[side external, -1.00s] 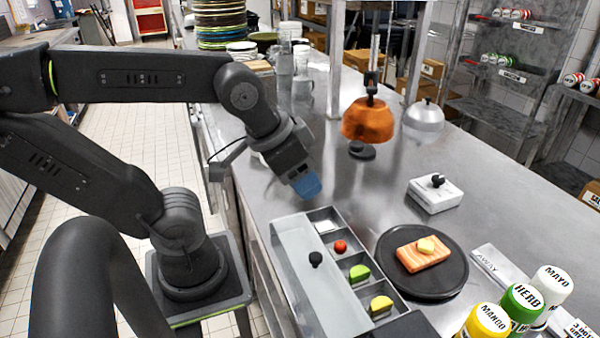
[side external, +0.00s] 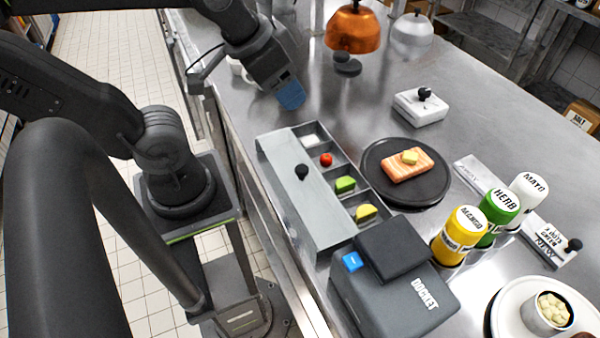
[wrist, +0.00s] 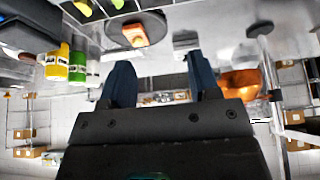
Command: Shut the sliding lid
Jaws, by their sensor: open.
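The sliding lid (side external: 313,200) is a long light-grey panel with a black knob (side external: 302,172). It lies along the left side of a compartment tray (side external: 334,158). The tray's compartments at its right are uncovered, showing a white piece, a red piece (side external: 326,160), a green piece (side external: 345,184) and a yellow piece (side external: 366,212). My gripper (side external: 291,96) is above the counter beyond the tray's far end, apart from the lid and knob. In the wrist view my gripper (wrist: 160,82) has its two blue fingers spread with nothing between them.
A black plate (side external: 437,180) with a salmon piece (side external: 408,165) is right of the tray. A docket printer (side external: 400,285) stands at the tray's near end. Sauce bottles (side external: 462,236) are at the right.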

